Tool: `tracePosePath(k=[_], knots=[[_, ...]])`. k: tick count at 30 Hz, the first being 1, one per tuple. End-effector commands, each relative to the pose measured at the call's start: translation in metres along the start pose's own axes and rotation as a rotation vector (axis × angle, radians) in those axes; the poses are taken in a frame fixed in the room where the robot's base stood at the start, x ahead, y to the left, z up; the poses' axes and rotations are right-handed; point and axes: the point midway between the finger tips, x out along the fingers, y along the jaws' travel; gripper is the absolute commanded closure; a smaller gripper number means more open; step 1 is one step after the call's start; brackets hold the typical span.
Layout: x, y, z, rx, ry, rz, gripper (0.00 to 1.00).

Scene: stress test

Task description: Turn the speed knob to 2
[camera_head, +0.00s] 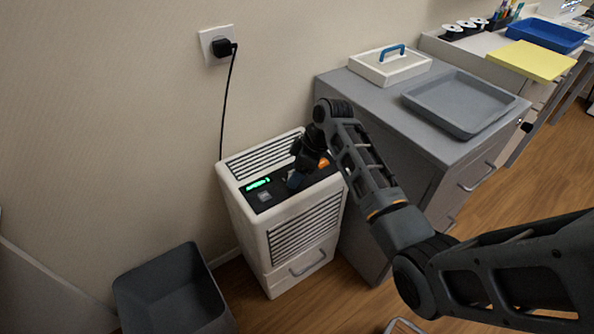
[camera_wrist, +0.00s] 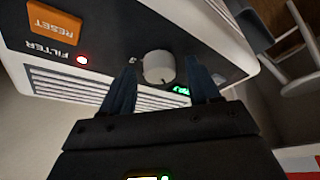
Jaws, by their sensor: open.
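The white appliance (camera_head: 300,238) stands on the floor against the wall, with a black control panel (camera_head: 262,196) on its top. In the wrist view the speed knob (camera_wrist: 158,67) is a round, pale knob on that panel. My gripper (camera_wrist: 160,82) is open, with one dark finger on each side of the knob. I cannot tell whether the fingers touch it. A "3" shows left of the knob; the other marks are hidden or too small.
An orange RESET button (camera_wrist: 54,27) and a lit red FILTER light (camera_wrist: 81,60) are beside the knob. A green display (camera_head: 258,184) is lit. A grey cabinet (camera_head: 440,140) stands close on the right, and a dark bin (camera_head: 172,290) is at the lower left.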

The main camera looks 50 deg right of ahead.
Motion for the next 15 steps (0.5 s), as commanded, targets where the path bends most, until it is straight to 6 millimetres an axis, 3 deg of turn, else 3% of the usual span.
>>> tracePosePath(k=[2, 15], knots=[[-0.0002, 0.0, -0.0001, 0.0, 0.0, 0.0, 0.39], [-0.0004, 0.0, 0.0, 0.0, 0.0, 0.0, 0.81]])
